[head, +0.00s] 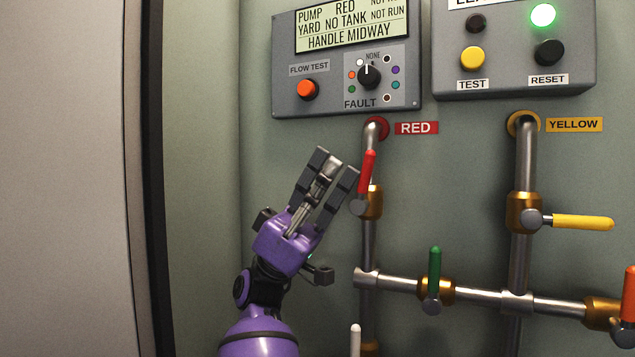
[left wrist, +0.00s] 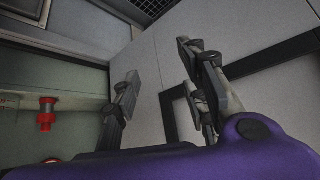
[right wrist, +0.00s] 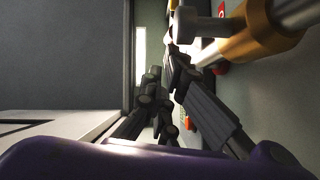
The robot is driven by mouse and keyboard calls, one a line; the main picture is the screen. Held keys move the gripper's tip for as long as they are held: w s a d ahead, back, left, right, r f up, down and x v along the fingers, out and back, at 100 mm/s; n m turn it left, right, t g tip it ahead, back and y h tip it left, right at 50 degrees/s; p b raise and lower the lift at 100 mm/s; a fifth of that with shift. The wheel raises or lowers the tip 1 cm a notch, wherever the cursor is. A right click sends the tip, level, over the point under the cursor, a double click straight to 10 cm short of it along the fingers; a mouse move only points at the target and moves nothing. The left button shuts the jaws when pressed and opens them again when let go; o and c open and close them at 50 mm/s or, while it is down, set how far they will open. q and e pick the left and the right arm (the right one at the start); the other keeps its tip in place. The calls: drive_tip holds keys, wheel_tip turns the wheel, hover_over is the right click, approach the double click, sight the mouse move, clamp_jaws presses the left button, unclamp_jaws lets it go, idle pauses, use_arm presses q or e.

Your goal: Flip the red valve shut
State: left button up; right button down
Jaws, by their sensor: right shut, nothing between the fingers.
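The red valve (head: 367,172) has a red lever on a brass body, on the vertical pipe below the RED label. Its lever points up and leans slightly right at the top, nearly along the pipe. My right gripper (head: 336,163) is just left of the lever, fingers pointing up and right, shut and empty. Whether it touches the valve is unclear. In the right wrist view its fingers (right wrist: 166,72) reach close to a pipe and brass fitting (right wrist: 262,35). My left gripper (left wrist: 160,62) is open and empty in the left wrist view, facing grey panels.
A yellow valve lever (head: 583,222) points right. A green lever (head: 435,270) and an orange lever (head: 629,295) point up. A white lever tip (head: 355,340) shows below. The display (head: 350,27) above reads "HANDLE MIDWAY". Bare wall lies left of my right gripper.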

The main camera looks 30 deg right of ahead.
sight(369, 166)
drive_tip(key=s+d+t+y, duration=0.1)
drive_tip(key=s+r+t+y+p, duration=0.1)
drive_tip(key=s, duration=0.1)
drive_tip(key=s+d+m+t+y, duration=0.1)
drive_tip(key=s+t+y, duration=0.1)
drive_tip(key=shift+d+r+p, duration=0.2)
drive_tip(key=shift+d+p, duration=0.15)
drive_tip(key=shift+p, duration=0.05)
drive_tip(key=shift+s+d, duration=0.1)
drive_tip(key=shift+d, duration=0.05)
drive_tip(key=shift+f, duration=0.1)
idle(1.4)
